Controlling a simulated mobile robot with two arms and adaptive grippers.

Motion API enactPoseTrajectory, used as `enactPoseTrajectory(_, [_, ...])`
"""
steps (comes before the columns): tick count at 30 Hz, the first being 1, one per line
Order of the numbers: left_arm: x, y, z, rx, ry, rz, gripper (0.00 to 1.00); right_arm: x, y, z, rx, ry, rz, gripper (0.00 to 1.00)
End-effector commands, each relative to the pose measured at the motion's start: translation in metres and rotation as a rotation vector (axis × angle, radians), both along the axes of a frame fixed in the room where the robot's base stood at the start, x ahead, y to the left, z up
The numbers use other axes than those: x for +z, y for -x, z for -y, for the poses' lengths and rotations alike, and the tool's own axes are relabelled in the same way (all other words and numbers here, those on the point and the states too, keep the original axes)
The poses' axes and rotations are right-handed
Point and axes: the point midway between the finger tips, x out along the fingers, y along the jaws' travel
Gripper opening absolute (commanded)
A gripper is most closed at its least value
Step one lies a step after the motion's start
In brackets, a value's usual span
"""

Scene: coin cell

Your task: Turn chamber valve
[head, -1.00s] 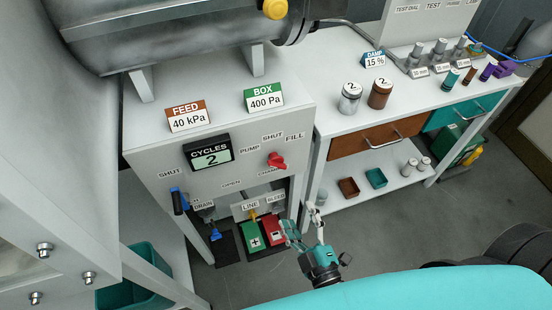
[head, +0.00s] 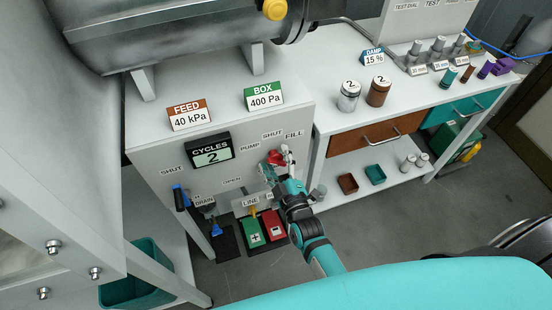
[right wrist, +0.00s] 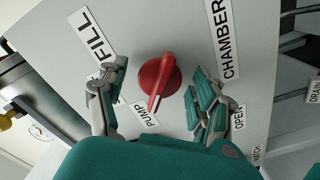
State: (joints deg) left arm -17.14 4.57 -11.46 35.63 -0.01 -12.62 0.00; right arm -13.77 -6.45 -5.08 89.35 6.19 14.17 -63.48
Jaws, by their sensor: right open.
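The red valve knob (head: 275,157) is on the front panel of the grey cabinet, among labels reading SHUT, FILL and PUMP. In the right wrist view the knob (right wrist: 159,80) is near the middle, with the CHAMBER label (right wrist: 222,40) to its right; its narrow ridge points down toward the PUMP label (right wrist: 144,114). My right gripper (head: 276,163) is at the panel by the knob, partly covering it. In the wrist view its open fingers (right wrist: 159,73) stand on either side of the knob, with gaps visible. My left gripper is not in view.
A blue-handled lever (head: 181,198) is at the panel's left. Green (head: 252,231) and red (head: 271,224) boxes sit below the panel. The CYCLES display (head: 209,151) reads 2. A side bench (head: 415,115) with jars stands to the right.

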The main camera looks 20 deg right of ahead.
Motion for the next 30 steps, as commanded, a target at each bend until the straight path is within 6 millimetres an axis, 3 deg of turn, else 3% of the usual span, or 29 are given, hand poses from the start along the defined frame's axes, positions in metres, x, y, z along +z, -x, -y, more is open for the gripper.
enactPoseTrajectory(10, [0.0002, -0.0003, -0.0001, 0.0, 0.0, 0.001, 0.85, -0.0003, -0.0047, -0.0001, -0.001, 0.0, -0.001, 0.67])
enactPoseTrajectory(23, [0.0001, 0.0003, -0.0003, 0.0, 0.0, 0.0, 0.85, -0.0004, -0.0044, -0.0002, 0.001, 0.0, -0.001, 0.12])
enactPoseTrajectory(30, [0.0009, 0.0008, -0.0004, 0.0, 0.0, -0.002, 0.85, -0.0003, -0.0044, -0.0004, 0.001, -0.018, -0.001, 0.11])
